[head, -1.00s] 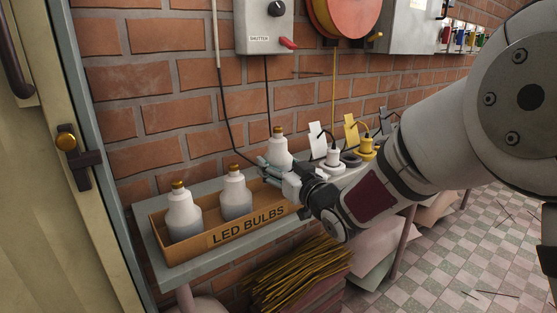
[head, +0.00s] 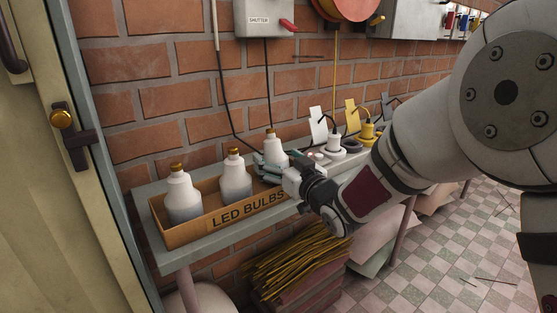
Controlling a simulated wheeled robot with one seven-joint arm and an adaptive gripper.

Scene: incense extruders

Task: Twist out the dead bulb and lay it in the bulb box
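A bulb (head: 274,151) with a whitish body and brass-coloured cap is upright, cap up, at the right end of the bulb box. My gripper (head: 274,166) comes from the right with its fingers about this bulb's lower body and appears shut on it. Finger contact is partly hidden. The cardboard bulb box (head: 190,233), marked LED BULBS, stands on the shelf. The bulb's base is hidden behind the fingers, so I cannot tell whether it touches the box floor. Two similar bulbs stand in the box, at its left (head: 181,193) and middle (head: 234,177).
The narrow grey shelf (head: 183,258) runs along the brick wall. White (head: 334,142) and yellow (head: 367,133) plugs with tags stand right of my gripper. A shutter control box (head: 262,12) hangs above. Incense bundles (head: 298,263) lie below. A door (head: 52,210) is at left.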

